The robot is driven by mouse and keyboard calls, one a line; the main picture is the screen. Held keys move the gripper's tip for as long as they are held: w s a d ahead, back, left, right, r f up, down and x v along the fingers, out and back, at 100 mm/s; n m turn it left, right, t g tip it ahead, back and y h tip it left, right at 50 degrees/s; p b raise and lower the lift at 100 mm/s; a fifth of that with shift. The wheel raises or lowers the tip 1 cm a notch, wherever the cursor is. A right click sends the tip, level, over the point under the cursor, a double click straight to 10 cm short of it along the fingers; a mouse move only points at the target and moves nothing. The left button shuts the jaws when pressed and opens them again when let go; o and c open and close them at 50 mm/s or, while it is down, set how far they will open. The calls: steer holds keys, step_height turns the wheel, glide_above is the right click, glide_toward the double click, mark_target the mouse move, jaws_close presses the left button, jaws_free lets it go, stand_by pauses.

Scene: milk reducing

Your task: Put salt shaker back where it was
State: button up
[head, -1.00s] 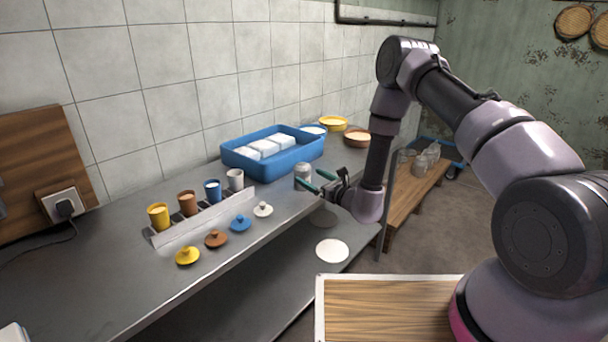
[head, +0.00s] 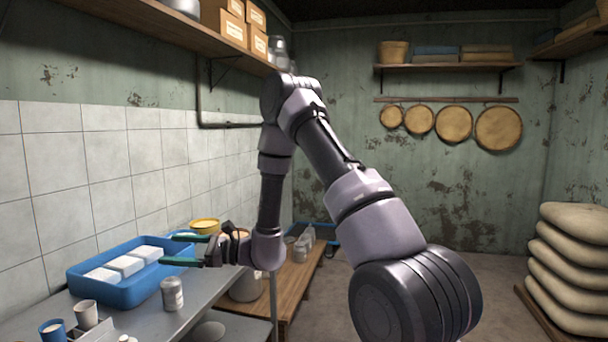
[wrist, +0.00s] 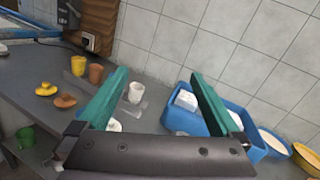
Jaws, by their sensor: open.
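A grey-white canister with a lid, likely the salt shaker (head: 172,294), stands upright on the metal counter, just right of the blue tray. My gripper (head: 172,249) is open and empty, its green fingers pointing left. It appears above and behind the canister in the head view, apart from it, in front of the tray. In the wrist view my open gripper (wrist: 160,73) points across the counter and nothing is held between the fingers.
The blue tray (head: 119,295) holds white blocks. A white cup (head: 86,314) and a blue cup (head: 52,330) stand at lower left. A yellow bowl (head: 205,226) is behind my gripper. A wooden bench (head: 292,290) stands beyond the counter. The tiled wall bounds the counter's back.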

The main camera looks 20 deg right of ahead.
steer(key=s+d+r+n+g+h, duration=0.4)
steer(key=s+r+n+g, duration=0.3)
steer(key=s+r+n, duration=0.45)
steer(key=s+d+r+n+t+h, duration=0.1)
steer(key=s+d+r+t+h, duration=0.3)
steer(key=d, duration=0.7)
steer(key=s+d+r+n+t+h, duration=0.2)
steer(key=s+d+r+t+h, duration=0.2)
steer(key=d, duration=0.7)
steer(key=s+r+h, duration=0.2)
steer(key=s+h, duration=0.1)
steer(key=s, duration=0.1)
steer(key=shift+s+r+h, duration=0.15)
steer(key=shift+r+h, duration=0.25)
